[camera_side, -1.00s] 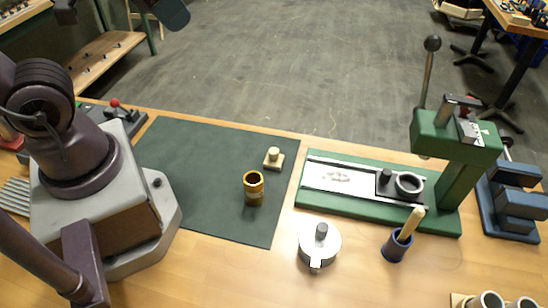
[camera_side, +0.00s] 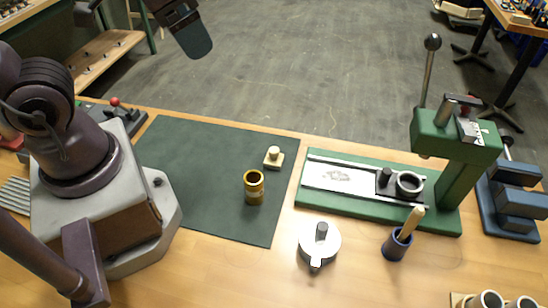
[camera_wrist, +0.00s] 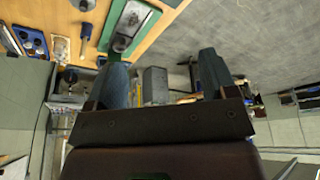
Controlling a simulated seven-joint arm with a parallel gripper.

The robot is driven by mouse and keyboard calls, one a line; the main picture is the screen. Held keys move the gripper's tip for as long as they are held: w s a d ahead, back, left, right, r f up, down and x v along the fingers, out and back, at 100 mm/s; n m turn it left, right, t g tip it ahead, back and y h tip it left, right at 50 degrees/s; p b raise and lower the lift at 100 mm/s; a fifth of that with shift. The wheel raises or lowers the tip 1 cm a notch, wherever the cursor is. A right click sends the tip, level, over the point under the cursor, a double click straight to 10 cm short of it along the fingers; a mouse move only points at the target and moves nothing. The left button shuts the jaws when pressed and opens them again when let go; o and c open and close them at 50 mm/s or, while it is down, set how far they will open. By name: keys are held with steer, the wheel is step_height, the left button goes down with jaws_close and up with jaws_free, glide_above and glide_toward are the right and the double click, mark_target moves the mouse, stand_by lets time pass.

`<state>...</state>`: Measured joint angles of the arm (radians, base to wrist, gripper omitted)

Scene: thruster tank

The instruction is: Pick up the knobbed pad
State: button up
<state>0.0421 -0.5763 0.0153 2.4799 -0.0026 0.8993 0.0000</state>
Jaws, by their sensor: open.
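The knobbed pad (camera_side: 274,158) is a small pale wooden square with a round knob on top. It sits upright near the right edge of the dark green mat (camera_side: 200,170), seen in the side view. I cannot make it out in the wrist view. My gripper (camera_side: 199,50) is high at the top of the side view, left of the pad and well apart from it. In the wrist view its two fingers (camera_wrist: 164,72) are spread with nothing between them.
A brass cup (camera_side: 253,188) stands on the mat just in front of the pad. Right of the mat is a green lever press (camera_side: 450,165) with a long base. A round metal pot (camera_side: 320,244) and a blue holder (camera_side: 396,246) stand in front of it. The mat's left part is clear.

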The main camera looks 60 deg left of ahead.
steer(key=w+d+f+n+g, duration=0.1)
steer(key=w+f+n+g, duration=0.15)
steer(key=w+f, duration=0.3)
steer(key=n+g, duration=0.1)
steer(key=n, duration=1)
glide_above(274, 149)
step_height(274, 149, down, 14)
steer(key=f, duration=0.7)
steer(key=shift+w+d, duration=0.15)
steer(key=shift+d, duration=0.05)
step_height(274, 149, down, 6)
steer(key=shift+a+r, duration=0.15)
steer(key=shift+r, duration=0.1)
steer(key=c, duration=0.8)
